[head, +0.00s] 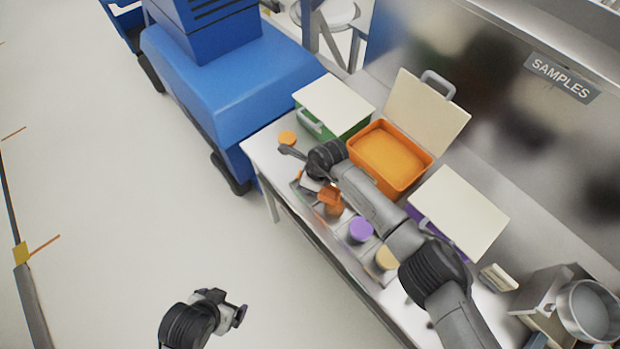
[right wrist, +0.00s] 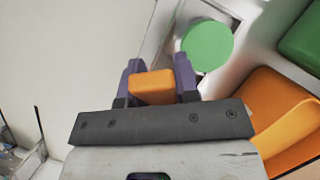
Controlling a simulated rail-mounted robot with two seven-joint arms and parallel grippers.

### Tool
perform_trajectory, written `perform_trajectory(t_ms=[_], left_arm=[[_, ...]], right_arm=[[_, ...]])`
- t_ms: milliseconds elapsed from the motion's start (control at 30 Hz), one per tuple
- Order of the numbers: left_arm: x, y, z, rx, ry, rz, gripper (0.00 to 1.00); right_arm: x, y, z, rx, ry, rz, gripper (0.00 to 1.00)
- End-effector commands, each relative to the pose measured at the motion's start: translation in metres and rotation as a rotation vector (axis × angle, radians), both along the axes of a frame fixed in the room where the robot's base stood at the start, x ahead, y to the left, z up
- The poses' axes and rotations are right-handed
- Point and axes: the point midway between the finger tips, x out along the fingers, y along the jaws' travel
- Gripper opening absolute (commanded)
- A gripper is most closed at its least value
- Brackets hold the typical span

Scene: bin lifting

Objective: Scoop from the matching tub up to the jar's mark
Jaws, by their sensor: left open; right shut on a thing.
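The open orange tub (head: 388,157) stands on the counter, filled with orange material, its pale lid (head: 427,112) tilted up behind. It also shows in the right wrist view (right wrist: 275,100). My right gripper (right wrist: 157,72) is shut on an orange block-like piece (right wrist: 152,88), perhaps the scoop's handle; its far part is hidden. In the head view, an orange object (head: 330,199) shows beside my right wrist; I cannot tell whether it is jar or scoop. No jar mark is readable. My left gripper (head: 238,312) is open and empty over the floor, away from the counter.
A closed green tub (head: 352,124) and a pale-lidded purple tub (head: 418,216) flank the orange one. Purple (head: 361,229), tan (head: 386,257) and green (right wrist: 206,46) round lids sit along the front. A metal pot (head: 588,311) stands near right.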

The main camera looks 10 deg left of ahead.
Motion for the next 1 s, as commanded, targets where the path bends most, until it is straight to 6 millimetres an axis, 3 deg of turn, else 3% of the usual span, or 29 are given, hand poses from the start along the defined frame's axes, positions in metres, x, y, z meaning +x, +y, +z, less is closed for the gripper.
perform_trajectory(t_ms=[33,100,400,1000], left_arm=[[0.000,0.001,-0.017,0.003,0.002,-0.001,0.95],[0.000,0.001,-0.027,0.004,0.002,-0.002,0.95],[0.000,0.001,-0.060,0.003,0.004,-0.002,0.95],[0.000,-0.003,-0.069,-0.009,0.001,0.006,0.95]], right_arm=[[0.002,0.004,-0.013,-0.062,0.001,0.003,0.08],[0.002,0.005,-0.019,-0.130,0.011,0.001,0.08],[0.002,0.011,-0.034,-0.314,0.038,0.000,0.08],[0.001,0.011,-0.035,-0.356,0.044,-0.001,0.08]])
